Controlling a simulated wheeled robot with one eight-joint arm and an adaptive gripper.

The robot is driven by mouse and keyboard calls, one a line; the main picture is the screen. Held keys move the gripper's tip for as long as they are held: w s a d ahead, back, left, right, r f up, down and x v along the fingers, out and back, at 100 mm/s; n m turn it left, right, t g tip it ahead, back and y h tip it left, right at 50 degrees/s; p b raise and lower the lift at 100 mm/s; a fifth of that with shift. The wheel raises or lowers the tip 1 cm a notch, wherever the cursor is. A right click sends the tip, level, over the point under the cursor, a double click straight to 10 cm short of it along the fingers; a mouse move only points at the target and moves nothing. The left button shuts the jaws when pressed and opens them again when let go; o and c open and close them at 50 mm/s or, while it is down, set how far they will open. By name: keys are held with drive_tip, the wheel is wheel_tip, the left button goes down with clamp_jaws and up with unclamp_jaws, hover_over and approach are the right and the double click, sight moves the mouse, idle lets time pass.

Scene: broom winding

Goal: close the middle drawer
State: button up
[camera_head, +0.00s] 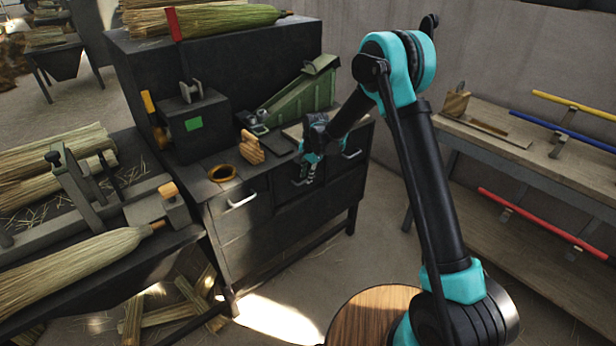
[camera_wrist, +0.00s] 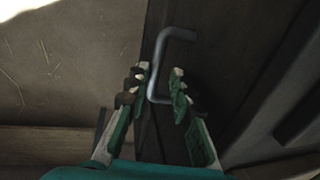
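The dark workbench cabinet (camera_head: 245,240) has a row of drawers with metal bar handles. The middle drawer (camera_head: 285,190) is partly hidden behind my gripper in the head view, and I cannot tell how far out it stands. My gripper (camera_head: 306,176) is in front of it, pointing down. In the wrist view, a bent metal handle (camera_wrist: 163,38) runs between the two fingers of my gripper (camera_wrist: 160,92).
A left drawer handle (camera_head: 241,200) and a right drawer handle (camera_head: 351,154) flank my gripper. A tape ring (camera_head: 222,173), a wooden block (camera_head: 252,147) and a green machine (camera_head: 300,95) stand on the cabinet. A round wooden stool (camera_head: 370,315) is close in front. A rack (camera_head: 520,150) stands right.

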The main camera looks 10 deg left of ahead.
drive_tip(key=shift+o, duration=0.7)
drive_tip(key=shift+d+r, duration=0.1)
drive_tip(key=shift+r, duration=0.05)
wheel_tip(320, 180, up, 11)
drive_tip(key=s+d, duration=0.1)
drive_tip(key=shift+s+d+r, duration=0.2)
drive_tip(key=shift+s+d, duration=0.1)
drive_tip(key=shift+d, duration=0.1)
drive_tip(key=shift+d, duration=0.1)
